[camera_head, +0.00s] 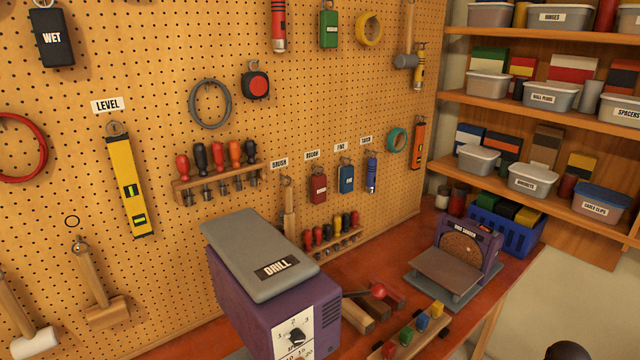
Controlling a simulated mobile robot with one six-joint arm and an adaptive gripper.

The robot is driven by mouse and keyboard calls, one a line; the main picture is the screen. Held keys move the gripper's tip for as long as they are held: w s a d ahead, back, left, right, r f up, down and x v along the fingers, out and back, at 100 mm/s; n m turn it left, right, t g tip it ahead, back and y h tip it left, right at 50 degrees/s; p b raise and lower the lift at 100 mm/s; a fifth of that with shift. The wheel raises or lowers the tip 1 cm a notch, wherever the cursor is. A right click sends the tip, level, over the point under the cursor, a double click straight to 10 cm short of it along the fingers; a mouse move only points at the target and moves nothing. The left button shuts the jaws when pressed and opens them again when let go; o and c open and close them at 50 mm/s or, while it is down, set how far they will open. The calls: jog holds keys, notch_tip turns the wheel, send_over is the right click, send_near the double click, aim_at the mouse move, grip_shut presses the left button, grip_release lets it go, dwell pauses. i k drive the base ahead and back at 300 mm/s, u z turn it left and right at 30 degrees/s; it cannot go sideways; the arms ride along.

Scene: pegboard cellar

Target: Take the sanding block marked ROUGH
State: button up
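A small red block (319,186) hangs from a hook on the pegboard, right of the middle of the picture. A white label that appears to read ROUGH (312,155) is fixed just above it. The block bears a small pale mark too small to read. A similar blue block (346,179) hangs just right of it under a label reading FINE (341,147). A black block marked WET (52,38) hangs at the upper left, and a green block (329,26) at the top. My gripper is not in view.
A purple drill case (272,310) with a grey top stands on the red-brown bench in front of the pegboard. A wooden-handled brush (289,210) hangs left of the red block, a blue torch (371,173) further right. A disc sander (463,255) stands at the right.

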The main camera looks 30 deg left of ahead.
aim_at(318, 182)
jog(key=u, duration=0.6)
jog(key=i, duration=0.95)
jog(key=u, duration=0.55)
